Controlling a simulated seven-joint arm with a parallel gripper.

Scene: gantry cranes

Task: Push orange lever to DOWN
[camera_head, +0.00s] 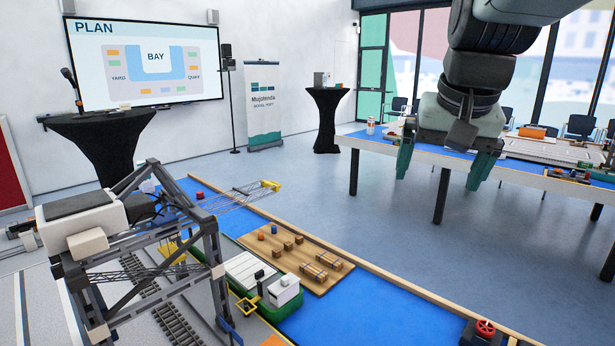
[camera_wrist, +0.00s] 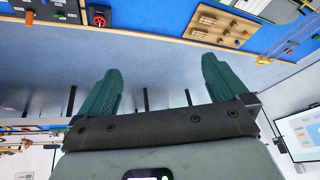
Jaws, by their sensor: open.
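At the bottom right of the head view stands a dark control box with a red round knob (camera_head: 485,328). The red knob also shows near the top left of the wrist view (camera_wrist: 99,19), beside another dark box (camera_wrist: 62,12) cut by the frame edge. My gripper (camera_head: 442,172) hangs above the floor between the two tables, fingers down, open and empty. Its two green fingers are wide apart in the wrist view (camera_wrist: 163,78), with nothing between them.
A grey gantry crane (camera_head: 150,240) stands at the left. A wooden board (camera_head: 290,255) with small blocks lies on the blue surface (camera_head: 370,310). A long table (camera_head: 455,158) with models stands behind my gripper. The blue surface between board and knob box is clear.

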